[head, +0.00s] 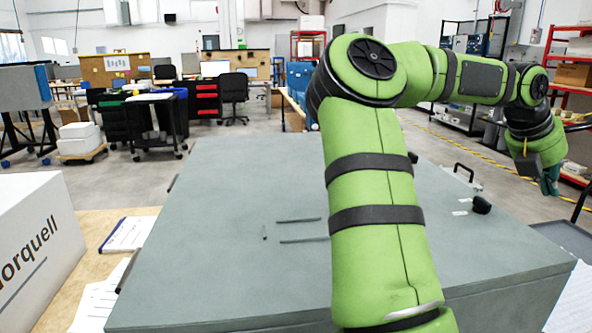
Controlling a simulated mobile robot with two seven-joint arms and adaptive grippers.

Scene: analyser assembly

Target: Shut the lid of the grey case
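The grey case (230,210) fills the middle of the head view. Its broad flat top looks level, and a darker edge line runs along its front side; I cannot tell whether the lid is fully down. My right green arm stretches across the case's right part and hides some of the top. My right gripper (549,180) hangs beyond the case's right side, apart from it, pointing down. It is small and dark, and its finger opening cannot be made out. My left gripper is not in view.
A white box (38,250) with lettering stands at the left, beside papers and a clipboard (127,234) on a wooden surface. A dark tray (570,238) lies at the right. Red shelving (570,65) stands behind my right gripper. Open floor lies behind the case.

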